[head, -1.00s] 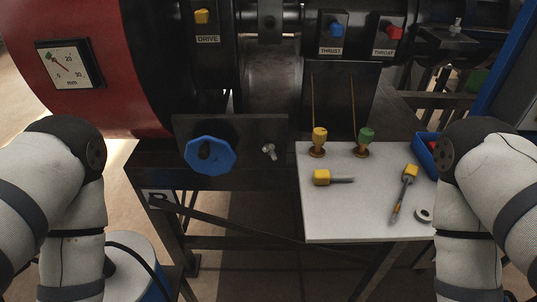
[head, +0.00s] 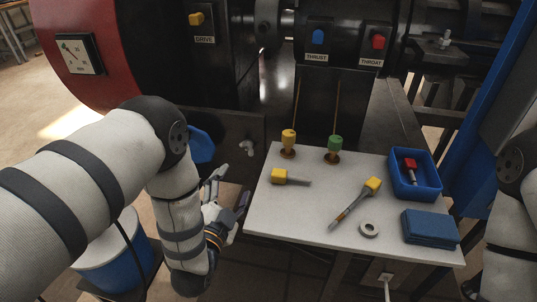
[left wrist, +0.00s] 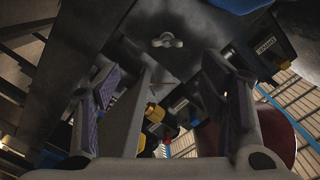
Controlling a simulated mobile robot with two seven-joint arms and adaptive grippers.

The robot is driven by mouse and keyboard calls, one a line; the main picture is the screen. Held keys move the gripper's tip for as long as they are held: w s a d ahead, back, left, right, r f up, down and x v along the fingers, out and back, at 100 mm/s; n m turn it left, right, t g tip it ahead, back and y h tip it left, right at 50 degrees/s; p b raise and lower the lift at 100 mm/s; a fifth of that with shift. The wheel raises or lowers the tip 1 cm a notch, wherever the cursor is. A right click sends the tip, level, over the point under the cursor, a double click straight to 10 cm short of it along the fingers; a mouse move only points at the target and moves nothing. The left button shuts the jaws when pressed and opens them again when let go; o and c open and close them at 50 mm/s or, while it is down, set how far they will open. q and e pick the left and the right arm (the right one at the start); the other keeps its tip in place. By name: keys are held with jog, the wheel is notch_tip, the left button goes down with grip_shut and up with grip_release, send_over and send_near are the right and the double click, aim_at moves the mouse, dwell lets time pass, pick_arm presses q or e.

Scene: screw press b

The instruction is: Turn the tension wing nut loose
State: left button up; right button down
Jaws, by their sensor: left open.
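The silver wing nut (head: 247,148) sits on the dark plate of the machine, just right of the blue handwheel (head: 201,145), which my left arm partly covers. In the left wrist view the wing nut (left wrist: 167,41) shows near the top middle, its wings spread roughly level. My left gripper (head: 231,187) is open and empty, below and a little left of the wing nut and apart from it. Its two fingers also stand wide apart in the left wrist view (left wrist: 164,90). Part of my right arm is at the right edge; its gripper is out of view.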

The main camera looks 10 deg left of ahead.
aim_at(246, 151)
pick_arm(q)
jog(key=shift+t, duration=0.3)
jog(key=w, duration=0.6)
jog(key=w+b, duration=0.1)
jog(key=w, duration=0.5)
jog(key=shift+d+r, duration=0.1)
jog(key=shift+r, duration=0.1)
jog(key=shift+w+r, duration=0.15)
jog(key=shift+w, duration=0.1)
jog(key=shift+c, duration=0.6)
jog(key=c, duration=1)
